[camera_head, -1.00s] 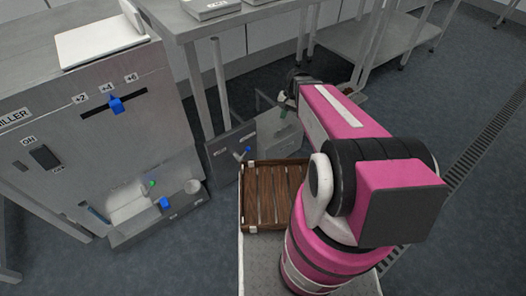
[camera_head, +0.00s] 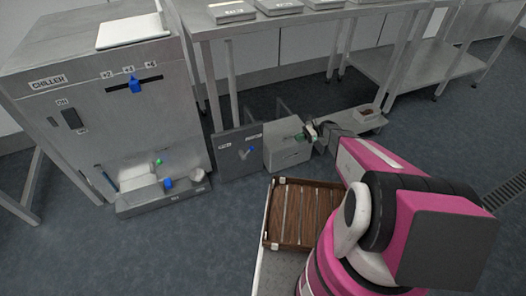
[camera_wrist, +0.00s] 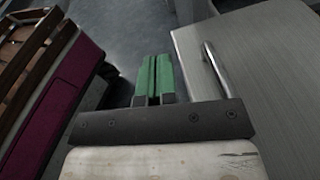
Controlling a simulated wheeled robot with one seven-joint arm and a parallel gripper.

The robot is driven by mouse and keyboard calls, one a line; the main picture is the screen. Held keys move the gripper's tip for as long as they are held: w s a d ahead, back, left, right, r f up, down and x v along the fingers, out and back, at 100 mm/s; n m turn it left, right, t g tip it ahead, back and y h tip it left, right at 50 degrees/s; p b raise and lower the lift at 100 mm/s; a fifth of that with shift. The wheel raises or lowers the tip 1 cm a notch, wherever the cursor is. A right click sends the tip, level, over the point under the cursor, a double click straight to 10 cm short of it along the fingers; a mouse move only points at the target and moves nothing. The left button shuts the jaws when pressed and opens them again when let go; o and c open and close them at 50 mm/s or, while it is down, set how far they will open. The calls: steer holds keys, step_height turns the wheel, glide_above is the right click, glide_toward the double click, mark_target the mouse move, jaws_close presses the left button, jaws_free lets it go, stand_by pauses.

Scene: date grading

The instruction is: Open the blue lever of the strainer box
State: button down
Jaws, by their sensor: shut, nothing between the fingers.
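A small blue lever (camera_head: 250,150) sits on an upright grey panel (camera_head: 229,161) with small labels too small to read, near the floor in the head view. A grey box (camera_head: 287,154) stands directly to its right; I cannot tell whether panel and box are one strainer box. My gripper (camera_head: 301,137) is at the top of this box, right of the blue lever and apart from it. In the wrist view its green fingers (camera_wrist: 153,79) are shut together with nothing between them. A grey surface with a metal bar handle (camera_wrist: 216,70) lies to their right.
A chiller (camera_head: 100,110) with a blue slider (camera_head: 134,86) stands at left, its low tray (camera_head: 150,200) holding another blue part (camera_head: 168,183). A slatted wooden crate (camera_head: 303,213) is in front. A steel table (camera_head: 290,14) stands behind; a low trolley (camera_head: 362,124) is right. Floor between chiller and crate is clear.

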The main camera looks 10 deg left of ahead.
steer(key=shift+a, duration=0.1)
steer(key=r+x, duration=0.2)
steer(key=x, duration=2)
steer(key=shift+a+r, duration=0.2)
steer(key=shift+a, duration=0.4)
steer(key=shift+s+r, duration=0.1)
steer(key=shift+s, duration=0.1)
steer(key=shift+a+r+h, duration=0.1)
steer(key=shift+r+h, duration=0.1)
steer(key=shift+h, duration=0.2)
